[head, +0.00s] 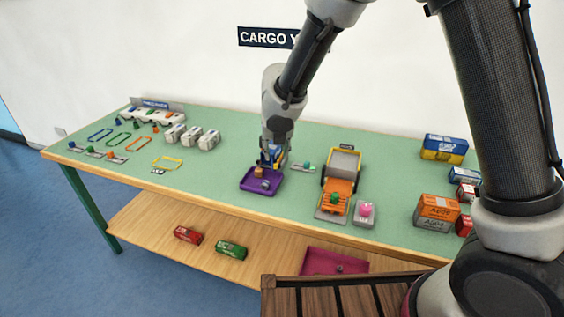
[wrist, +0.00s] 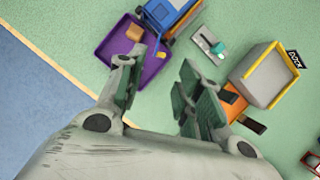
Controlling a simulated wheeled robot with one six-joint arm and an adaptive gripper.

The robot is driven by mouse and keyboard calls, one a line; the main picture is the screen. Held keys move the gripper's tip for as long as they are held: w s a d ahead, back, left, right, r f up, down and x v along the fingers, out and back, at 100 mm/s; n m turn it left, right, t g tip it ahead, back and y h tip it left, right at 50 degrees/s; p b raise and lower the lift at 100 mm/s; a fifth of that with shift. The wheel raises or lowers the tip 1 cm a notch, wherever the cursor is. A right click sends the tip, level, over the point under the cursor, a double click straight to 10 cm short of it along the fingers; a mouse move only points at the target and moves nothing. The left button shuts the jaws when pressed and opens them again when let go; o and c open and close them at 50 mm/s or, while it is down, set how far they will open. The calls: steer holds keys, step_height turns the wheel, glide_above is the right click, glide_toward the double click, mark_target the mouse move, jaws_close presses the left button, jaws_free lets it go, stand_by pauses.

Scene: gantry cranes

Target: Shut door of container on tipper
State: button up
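A blue vehicle-like object with a grey and yellow part, perhaps the tipper (wrist: 172,14), stands at the back edge of the purple tray in the wrist view. Its container and door cannot be told apart clearly. In the head view my gripper (head: 273,146) is above it and hides most of it. In the wrist view my gripper (wrist: 160,92) has its two green-padded fingers spread, with nothing between them. An orange truck (head: 337,195) with a grey open-topped box (head: 345,160) stands to the right, and the grey box also shows in the wrist view (wrist: 265,75).
The purple tray (head: 247,183) holds an orange block (wrist: 134,33). A small grey lever panel (wrist: 207,44) lies between the vehicles. A grey pad with a pink button (head: 366,210) is right of the truck. Stacked containers (head: 437,210) are at right; white boxes (head: 175,134) at left.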

steer(key=shift+x, duration=3.9)
